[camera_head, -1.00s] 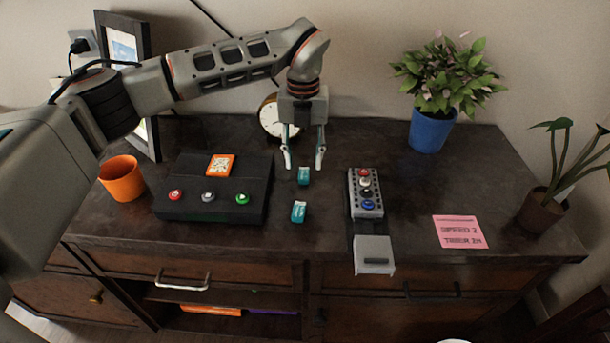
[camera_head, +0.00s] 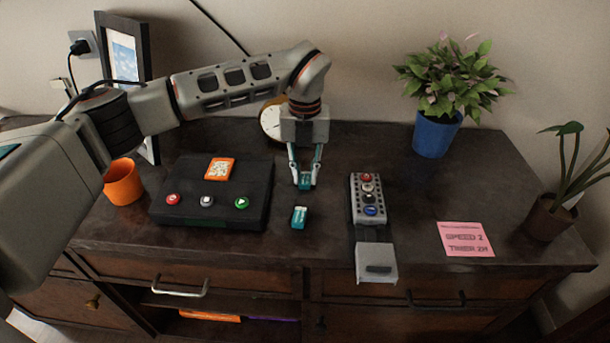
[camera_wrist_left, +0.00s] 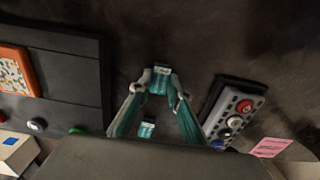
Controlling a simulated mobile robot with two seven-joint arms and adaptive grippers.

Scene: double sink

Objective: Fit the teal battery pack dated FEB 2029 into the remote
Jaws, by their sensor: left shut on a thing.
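My left gripper (camera_head: 304,183) is shut on the farther teal battery pack (camera_head: 304,182), at the dresser top. That pack also shows between the fingertips in the left wrist view (camera_wrist_left: 159,80). A second teal battery pack (camera_head: 299,216) lies just in front of it, untouched, and shows in the wrist view (camera_wrist_left: 147,129). The date print on both packs is too small to read. The grey remote (camera_head: 368,200) lies to the right, with a dark open slot (camera_head: 374,233) and a light grey cover (camera_head: 376,263) at its near end. My right gripper is not in view.
A black box with coloured buttons (camera_head: 180,215) lies left of the packs. An orange cup (camera_head: 123,182), a clock (camera_head: 271,122) and a blue plant pot (camera_head: 436,134) stand around. A pink note (camera_head: 465,239) lies right of the remote. The top between packs and remote is clear.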

